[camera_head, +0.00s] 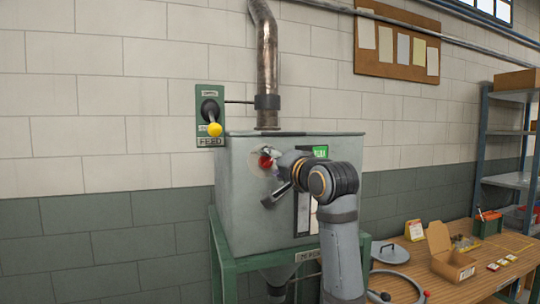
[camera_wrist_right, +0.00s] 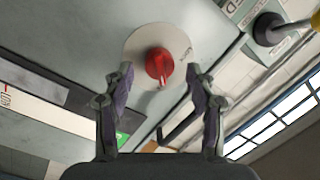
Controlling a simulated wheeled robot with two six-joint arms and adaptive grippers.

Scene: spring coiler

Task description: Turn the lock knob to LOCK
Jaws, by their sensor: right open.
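The red lock knob (camera_head: 265,162) sits on a pale round plate on the front of the grey hopper box (camera_head: 240,200). In the right wrist view the knob (camera_wrist_right: 159,65) shows ahead of the jaws, centred on its pale disc (camera_wrist_right: 135,45); its printed words are too small to read. My right gripper (camera_head: 275,178) is beside the knob in the head view. In the wrist view its two fingers (camera_wrist_right: 160,75) are spread, one to each side of the knob, with visible gaps and nothing between them held. My left gripper is not in view.
A green FEED panel with a yellow-ended lever (camera_head: 214,129) is on the wall left of the hopper. A metal pipe (camera_head: 267,60) rises from the hopper. A wooden table (camera_head: 450,285) with a cardboard box (camera_head: 450,252) stands at right.

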